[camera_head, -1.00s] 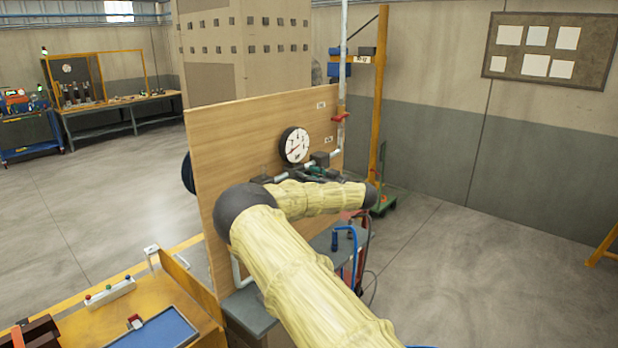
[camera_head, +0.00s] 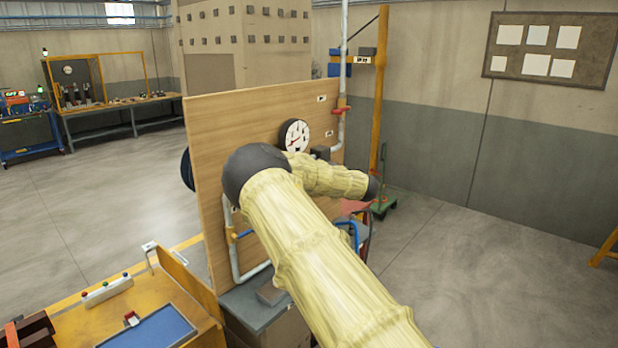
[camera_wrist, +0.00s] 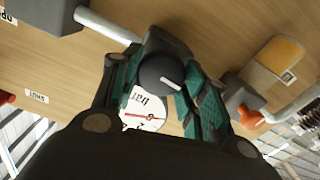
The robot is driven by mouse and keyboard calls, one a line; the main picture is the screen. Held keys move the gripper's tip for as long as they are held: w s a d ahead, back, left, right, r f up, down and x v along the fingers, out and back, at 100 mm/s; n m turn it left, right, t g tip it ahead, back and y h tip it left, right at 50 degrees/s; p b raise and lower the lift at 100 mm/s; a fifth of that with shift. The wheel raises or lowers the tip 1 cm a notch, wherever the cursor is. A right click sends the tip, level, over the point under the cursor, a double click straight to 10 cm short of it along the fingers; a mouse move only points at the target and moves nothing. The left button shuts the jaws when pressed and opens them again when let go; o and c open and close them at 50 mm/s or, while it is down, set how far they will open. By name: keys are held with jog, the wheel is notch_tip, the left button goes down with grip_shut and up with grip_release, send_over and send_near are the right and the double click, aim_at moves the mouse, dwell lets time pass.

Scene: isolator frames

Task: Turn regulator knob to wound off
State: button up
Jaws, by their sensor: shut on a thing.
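The regulator knob (camera_wrist: 165,72) is a round dark knob with a short white mark, seen in the wrist view. My gripper (camera_wrist: 166,95) has its green-padded fingers on both sides of the knob, shut on it. The pressure gauge (camera_wrist: 145,110), white with a red needle, lies partly hidden behind the knob and gripper. In the head view the gauge (camera_head: 294,135) sits on the wooden panel (camera_head: 235,120). My arm hides the knob and my gripper there.
A pipe with a red valve handle (camera_head: 341,110) runs up the panel's right edge. In the wrist view an orange-red fitting (camera_wrist: 250,116) is right of my gripper. A workbench with a blue tray (camera_head: 155,328) stands at lower left.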

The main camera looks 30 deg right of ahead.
jog(key=n+b, duration=0.6)
jog(key=b, duration=0.2)
jog(key=n+b, duration=0.6)
jog(key=b, duration=0.2)
jog(key=f+n+b, duration=0.1)
jog(key=n+b, duration=0.6)
jog(key=b, duration=0.1)
jog(key=shift+s+a, duration=0.1)
jog(key=shift+r, duration=0.1)
jog(key=o, duration=1)
jog(key=shift+s+r, duration=0.1)
jog(key=v, duration=1.1)
jog(key=shift+s, duration=0.3)
